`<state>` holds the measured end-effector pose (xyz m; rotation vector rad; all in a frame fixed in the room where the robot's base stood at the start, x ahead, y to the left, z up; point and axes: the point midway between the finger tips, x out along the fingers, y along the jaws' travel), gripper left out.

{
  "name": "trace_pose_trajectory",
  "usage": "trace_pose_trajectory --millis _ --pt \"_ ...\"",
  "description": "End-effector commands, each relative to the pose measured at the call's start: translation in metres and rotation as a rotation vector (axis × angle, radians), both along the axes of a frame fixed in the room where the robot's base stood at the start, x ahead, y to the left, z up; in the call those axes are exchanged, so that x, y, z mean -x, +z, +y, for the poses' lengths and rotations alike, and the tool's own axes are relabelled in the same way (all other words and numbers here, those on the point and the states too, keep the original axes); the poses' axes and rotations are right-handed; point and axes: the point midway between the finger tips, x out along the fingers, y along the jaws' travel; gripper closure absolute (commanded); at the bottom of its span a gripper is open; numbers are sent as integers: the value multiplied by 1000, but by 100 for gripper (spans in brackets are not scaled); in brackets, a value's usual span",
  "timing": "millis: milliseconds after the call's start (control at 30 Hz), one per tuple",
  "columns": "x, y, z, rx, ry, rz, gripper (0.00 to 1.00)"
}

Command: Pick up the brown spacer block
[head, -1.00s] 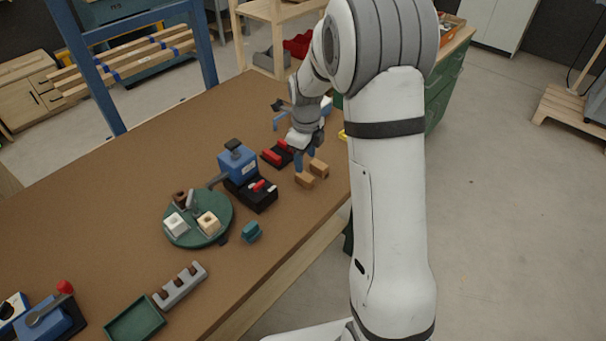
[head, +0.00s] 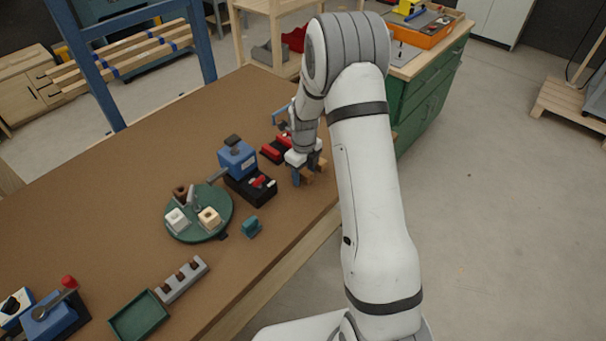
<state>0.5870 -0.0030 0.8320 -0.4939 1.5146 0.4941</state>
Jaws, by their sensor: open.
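My gripper (head: 308,174) is open and points down at the far right part of the workbench, with dark blue fingers. Small brown blocks (head: 308,177) show between and beside the fingers, partly hidden by them. I cannot tell whether the fingers touch them. A darker brown piece (head: 180,194) sits at the back of the round green turntable (head: 212,232), left of the gripper. A white block (head: 176,220) and a cream block (head: 209,217) with a dark hole also sit there.
A teal block (head: 251,227), a grey holder (head: 182,280) and a green tray (head: 139,317) lie nearer. The bench's left middle is clear.

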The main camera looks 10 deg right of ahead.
Motion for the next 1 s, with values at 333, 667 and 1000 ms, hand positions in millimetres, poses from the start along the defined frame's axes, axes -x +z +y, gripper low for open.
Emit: trace_pose_trajectory --millis 333,667,1000 --pt "0 0 -1 0 -1 0 67" --pt "0 1 -1 -1 -1 -1 94" --pt "-1 9 -1 0 -2 -5 95"
